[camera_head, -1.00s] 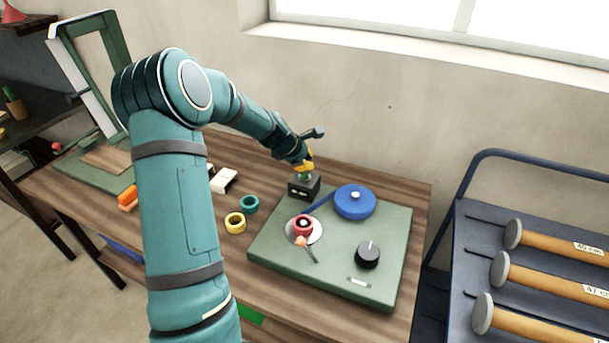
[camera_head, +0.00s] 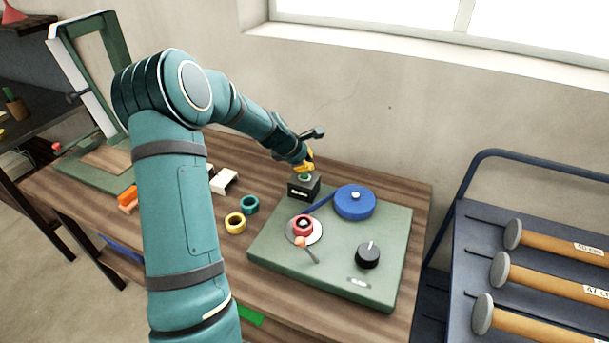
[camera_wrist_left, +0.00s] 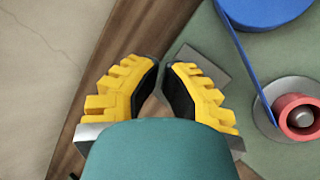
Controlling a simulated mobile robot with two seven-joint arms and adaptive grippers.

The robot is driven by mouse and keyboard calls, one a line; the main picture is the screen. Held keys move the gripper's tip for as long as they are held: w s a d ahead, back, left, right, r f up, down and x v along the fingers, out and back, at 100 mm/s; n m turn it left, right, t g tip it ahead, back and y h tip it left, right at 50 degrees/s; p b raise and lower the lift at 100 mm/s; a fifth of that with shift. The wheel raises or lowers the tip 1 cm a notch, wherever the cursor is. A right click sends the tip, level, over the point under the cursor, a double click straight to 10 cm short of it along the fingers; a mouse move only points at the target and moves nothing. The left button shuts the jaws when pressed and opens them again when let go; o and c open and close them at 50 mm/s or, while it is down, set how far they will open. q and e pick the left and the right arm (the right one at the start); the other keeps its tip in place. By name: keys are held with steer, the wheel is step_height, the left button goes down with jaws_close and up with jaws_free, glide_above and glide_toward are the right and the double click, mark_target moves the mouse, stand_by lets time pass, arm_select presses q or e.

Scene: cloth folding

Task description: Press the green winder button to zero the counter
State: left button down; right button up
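The counter is a small black box (camera_head: 303,190) at the back left corner of the green winder board (camera_head: 330,265). It has a light display strip on its front, too small to read. The green button (camera_head: 304,177) is on its top. My left gripper (camera_head: 305,166) points down right above the button; whether it touches cannot be told. In the left wrist view its yellow fingers with black pads (camera_wrist_left: 162,65) are nearly together at the tips, with only a narrow gap and nothing held. The button is hidden there; a grey surface shows beyond the fingertips. My right gripper is out of view.
A blue reel (camera_head: 354,203), a red spool (camera_head: 302,226) and a black knob (camera_head: 368,255) are on the board. Teal (camera_head: 250,204) and yellow (camera_head: 235,223) rings and white blocks (camera_head: 224,181) lie left of it. A rack with wooden rollers (camera_head: 560,243) stands right.

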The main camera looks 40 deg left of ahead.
arm_select(q)
steer(key=shift+f+b, duration=0.3)
steer(key=shift+f, duration=0.15)
steer(key=shift+f+b, duration=0.35)
steer(key=shift+f, duration=0.1)
stand_by(0.6)
stand_by(0.3)
steer(key=shift+r+p, duration=0.8)
steer(key=shift+r, duration=0.15)
steer(key=shift+r+p, duration=2.15)
steer(key=shift+r, duration=0.35)
